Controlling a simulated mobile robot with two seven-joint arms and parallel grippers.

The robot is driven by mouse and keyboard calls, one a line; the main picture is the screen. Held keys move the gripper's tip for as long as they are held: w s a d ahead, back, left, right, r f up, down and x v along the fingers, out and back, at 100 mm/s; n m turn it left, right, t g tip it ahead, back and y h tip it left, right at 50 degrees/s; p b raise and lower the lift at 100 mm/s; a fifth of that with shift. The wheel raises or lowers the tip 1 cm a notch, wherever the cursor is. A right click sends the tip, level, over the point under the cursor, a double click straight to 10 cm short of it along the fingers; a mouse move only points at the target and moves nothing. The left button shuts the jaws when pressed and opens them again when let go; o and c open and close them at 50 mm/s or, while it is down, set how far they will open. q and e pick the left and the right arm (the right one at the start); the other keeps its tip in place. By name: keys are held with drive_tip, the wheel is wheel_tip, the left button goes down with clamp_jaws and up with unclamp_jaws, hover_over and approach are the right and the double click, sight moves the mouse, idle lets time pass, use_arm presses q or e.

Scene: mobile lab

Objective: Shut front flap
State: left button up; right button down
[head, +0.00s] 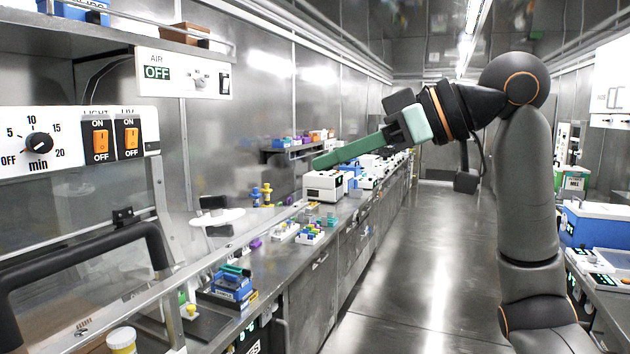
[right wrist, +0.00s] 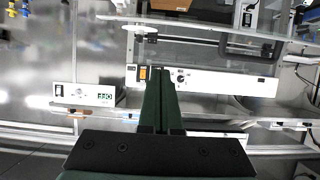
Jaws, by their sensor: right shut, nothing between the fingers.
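The front flap is a clear panel with a metal-edged frame (head: 222,254) and a thick black handle (head: 84,249), at the lower left of the head view below the cabinet's control panel. Its rail runs out slantwise over the bench; how far open it stands I cannot tell. My right gripper (head: 319,163) has its long green fingers together and empty, in the air above the bench, right of the flap and apart from its handle. The fingers also show in the right wrist view (right wrist: 161,78), pointing towards the cabinet front. My left gripper is not in view.
The control panel (head: 80,140) has a timer knob and orange switches; an AIR panel (head: 183,74) is beyond it. Blue racks (head: 232,285) and a white device (head: 323,186) stand on the bench. The aisle floor (head: 430,260) is clear. Blue equipment (head: 597,222) stands at right.

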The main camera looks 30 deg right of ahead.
drive_tip(key=w+a+f, duration=0.4)
drive_tip(key=w+f, duration=0.1)
drive_tip(key=f, duration=0.2)
drive_tip(key=shift+w+a+f, duration=0.3)
drive_tip(key=shift+w+a, duration=0.05)
drive_tip(key=shift+w, duration=0.05)
drive_tip(key=shift+f, duration=0.1)
